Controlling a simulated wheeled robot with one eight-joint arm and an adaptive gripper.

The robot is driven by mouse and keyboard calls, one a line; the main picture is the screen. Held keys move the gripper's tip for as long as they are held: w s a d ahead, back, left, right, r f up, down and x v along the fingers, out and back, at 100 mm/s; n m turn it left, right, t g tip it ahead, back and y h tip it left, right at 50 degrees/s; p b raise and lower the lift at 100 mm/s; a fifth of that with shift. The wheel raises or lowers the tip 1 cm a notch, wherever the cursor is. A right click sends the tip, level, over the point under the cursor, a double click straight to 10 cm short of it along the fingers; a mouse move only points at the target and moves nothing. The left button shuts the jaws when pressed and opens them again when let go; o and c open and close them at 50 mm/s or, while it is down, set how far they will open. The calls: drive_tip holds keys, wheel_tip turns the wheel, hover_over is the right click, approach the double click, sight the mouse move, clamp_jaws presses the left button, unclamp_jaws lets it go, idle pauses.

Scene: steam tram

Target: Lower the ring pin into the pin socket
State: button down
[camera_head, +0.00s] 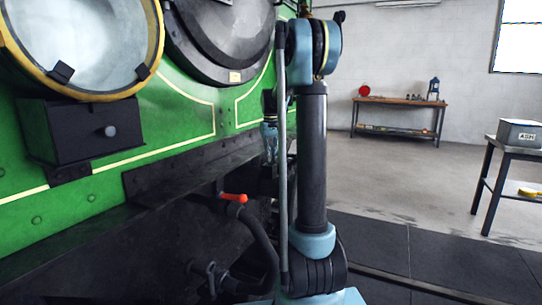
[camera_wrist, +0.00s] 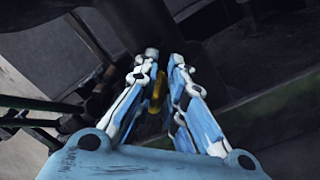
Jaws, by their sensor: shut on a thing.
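In the wrist view, my gripper (camera_wrist: 165,60) points away from the camera, with its two blue and white fingers close together. It is shut on a yellow thing, which I take to be the ring pin (camera_wrist: 156,92); only a small part of it shows between the fingers. A dark, shadowed recess and dark metal parts lie beyond the fingertips. I cannot make out the pin socket in either view. In the head view, my arm stands in front of the tram's green front, and the gripper and pin are mostly hidden behind it.
The green tram front (camera_head: 180,125) carries a large lamp (camera_head: 80,40) and a black box (camera_head: 85,130). A red-handled lever or hose (camera_head: 234,198) sticks out low beside my arm. A workbench (camera_head: 400,103) and a table with a grey box (camera_head: 519,134) stand right, with clear floor between.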

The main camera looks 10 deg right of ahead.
drive_tip(key=shift+f, duration=0.65)
drive_tip(key=c, duration=1.6)
unclamp_jaws()
